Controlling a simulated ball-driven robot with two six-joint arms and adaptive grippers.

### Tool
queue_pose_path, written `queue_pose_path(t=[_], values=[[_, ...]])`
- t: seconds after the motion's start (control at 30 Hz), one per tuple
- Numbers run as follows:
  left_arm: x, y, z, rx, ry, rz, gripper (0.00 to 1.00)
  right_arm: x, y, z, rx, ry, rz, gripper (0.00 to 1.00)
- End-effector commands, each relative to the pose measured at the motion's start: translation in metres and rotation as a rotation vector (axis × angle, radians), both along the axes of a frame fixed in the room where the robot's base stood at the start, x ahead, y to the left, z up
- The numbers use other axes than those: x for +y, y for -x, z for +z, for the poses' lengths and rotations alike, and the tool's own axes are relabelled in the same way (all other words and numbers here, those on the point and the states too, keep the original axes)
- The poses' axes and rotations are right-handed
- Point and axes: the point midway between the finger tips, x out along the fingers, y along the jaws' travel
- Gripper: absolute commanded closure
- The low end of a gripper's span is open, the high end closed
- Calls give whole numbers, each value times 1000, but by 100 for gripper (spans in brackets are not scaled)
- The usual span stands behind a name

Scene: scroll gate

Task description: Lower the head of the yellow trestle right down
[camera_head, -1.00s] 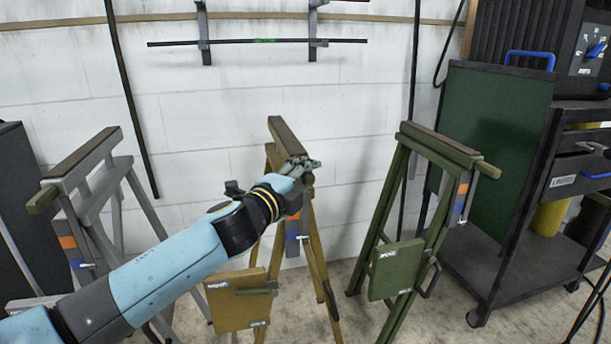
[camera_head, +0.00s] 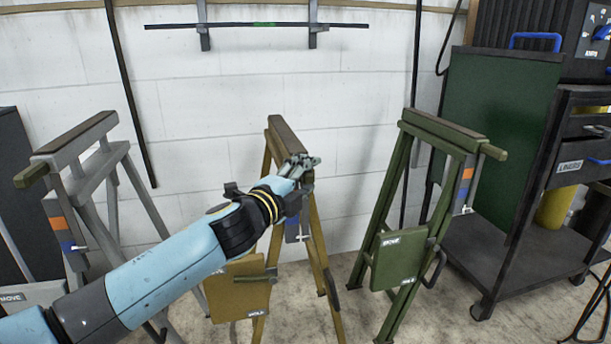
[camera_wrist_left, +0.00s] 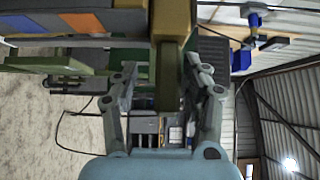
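The yellow trestle (camera_head: 319,262) stands in the middle of the head view, an ochre frame with a brown-topped head bar (camera_head: 285,136) set high between its legs. My left gripper (camera_head: 303,168) is at the near end of that head, and my forearm hides part of the frame. In the left wrist view, my left gripper (camera_wrist_left: 164,78) has its fingers apart, on either side of a yellow-brown end piece of the trestle (camera_wrist_left: 167,72). A gap shows on the piece's left side; contact on the right is unclear. My right gripper is out of view.
A grey trestle (camera_head: 80,140) stands left and a green trestle (camera_head: 388,225) right. A dark cart (camera_head: 515,245) with a green panel (camera_head: 500,120) is at far right. A white block wall (camera_head: 350,90) is close behind; some floor shows between the trestles.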

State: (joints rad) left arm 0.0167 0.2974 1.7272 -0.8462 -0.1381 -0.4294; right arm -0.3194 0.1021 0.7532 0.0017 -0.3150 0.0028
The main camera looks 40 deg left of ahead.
Motion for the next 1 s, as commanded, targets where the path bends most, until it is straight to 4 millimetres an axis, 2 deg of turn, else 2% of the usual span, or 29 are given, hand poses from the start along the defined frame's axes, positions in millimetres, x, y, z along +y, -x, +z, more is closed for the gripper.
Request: queue_pose_path(t=[0.23,0.37,0.6,0.7,0.83,1.0], values=[[-1,7,1,-1,-3,-1,54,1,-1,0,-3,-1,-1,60],[-2,30,0,0,-5,-1,54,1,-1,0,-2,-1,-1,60],[-7,84,0,2,-5,-2,54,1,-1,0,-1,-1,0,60],[-8,101,0,1,-3,-1,54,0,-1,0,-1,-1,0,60],[-10,115,0,1,-1,-1,54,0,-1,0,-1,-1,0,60],[-10,120,1,0,0,-1,54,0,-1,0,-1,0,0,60]])
